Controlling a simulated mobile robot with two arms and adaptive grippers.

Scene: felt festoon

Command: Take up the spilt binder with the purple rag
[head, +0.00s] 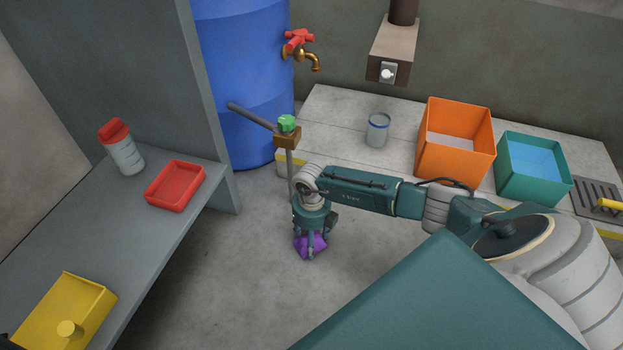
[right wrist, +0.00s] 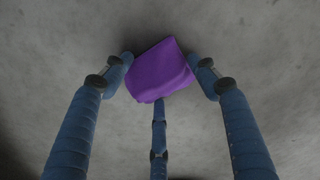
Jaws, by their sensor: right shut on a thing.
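The purple rag (head: 310,246) is a small crumpled bundle at the middle of the head view, low over the grey floor. My right gripper (head: 311,238) points down and its fingers are shut on the rag. In the right wrist view the rag (right wrist: 160,70) sits between the fingertips, with bare concrete around it. I cannot tell whether the rag touches the floor. I cannot make out any spilt binder; the gripper, rag and my arm hide part of the floor. My left gripper is not in view.
A grey bench (head: 135,215) at left holds a red-capped bottle (head: 123,150), red tray (head: 174,186) and yellow box (head: 65,315). A blue barrel (head: 240,90) stands behind. A low platform (head: 330,120) bears a cup (head: 377,131), orange bin (head: 455,140) and teal bin (head: 533,168).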

